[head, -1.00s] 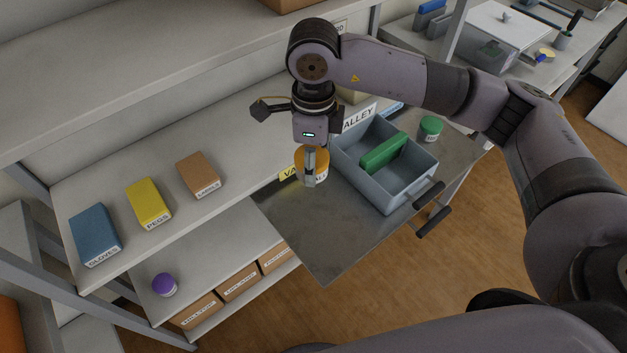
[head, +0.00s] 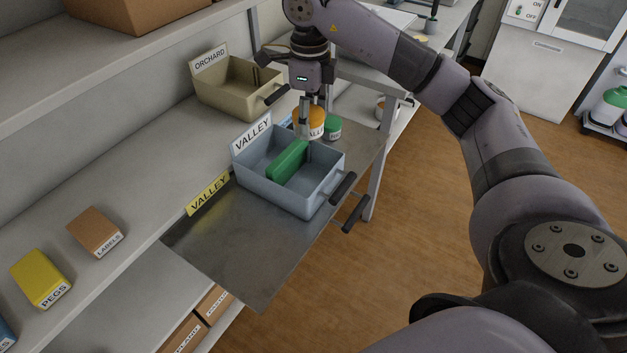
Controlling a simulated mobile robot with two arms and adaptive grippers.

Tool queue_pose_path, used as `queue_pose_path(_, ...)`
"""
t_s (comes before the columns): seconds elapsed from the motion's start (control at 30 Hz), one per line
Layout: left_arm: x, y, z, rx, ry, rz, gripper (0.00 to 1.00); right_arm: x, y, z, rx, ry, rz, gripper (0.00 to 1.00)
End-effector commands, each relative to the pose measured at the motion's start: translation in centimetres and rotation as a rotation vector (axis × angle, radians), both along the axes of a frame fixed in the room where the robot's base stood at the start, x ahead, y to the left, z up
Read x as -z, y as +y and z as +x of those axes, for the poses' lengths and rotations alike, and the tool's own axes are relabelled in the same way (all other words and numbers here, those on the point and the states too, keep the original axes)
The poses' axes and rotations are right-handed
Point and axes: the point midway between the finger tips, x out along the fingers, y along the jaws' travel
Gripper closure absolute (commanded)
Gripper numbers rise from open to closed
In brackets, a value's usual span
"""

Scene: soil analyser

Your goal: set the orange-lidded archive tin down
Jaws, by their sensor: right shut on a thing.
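My right gripper (head: 305,118) is shut on the orange-lidded tin (head: 316,124), which has a white label band and looks upright. It is at the far end of the pull-out metal tray (head: 240,260), just beyond the blue-grey VALLEY bin (head: 322,190). A green-lidded tin (head: 332,126) stands close on its right; I cannot tell whether the two touch. I cannot tell whether the orange-lidded tin's base touches the tray, since the bin's back hides its lower part. My left gripper is not in view.
The VALLEY bin holds a green block (head: 288,161), and its handle (head: 343,188) points right. A beige ORCHARD bin (head: 235,95) stands on the shelf behind. The tray's near half is bare. A labels box (head: 94,232) and pegs box (head: 41,278) sit left.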

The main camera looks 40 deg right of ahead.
Motion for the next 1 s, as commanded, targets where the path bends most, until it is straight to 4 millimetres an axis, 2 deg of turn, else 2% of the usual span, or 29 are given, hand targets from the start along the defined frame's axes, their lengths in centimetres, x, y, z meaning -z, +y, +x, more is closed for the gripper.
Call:
queue_pose_path(0.03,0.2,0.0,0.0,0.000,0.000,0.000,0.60,1.6,0.0,-0.2,-0.001,0.006,0.001,0.81)
queue_pose_path(0.4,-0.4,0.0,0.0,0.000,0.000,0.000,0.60,11.0,0.1,-0.1,-0.001,0.005,0.000,0.81)
queue_pose_path(0.53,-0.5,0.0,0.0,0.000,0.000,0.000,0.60,13.0,0.1,0.0,-0.002,0.001,0.001,0.81)
queue_pose_path(0.77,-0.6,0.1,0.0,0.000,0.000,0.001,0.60,14.6,0.1,0.0,-0.001,0.001,0.001,0.81)
queue_pose_path(1.0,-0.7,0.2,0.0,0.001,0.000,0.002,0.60,17.9,0.1,-0.1,-0.003,0.001,0.000,0.81)
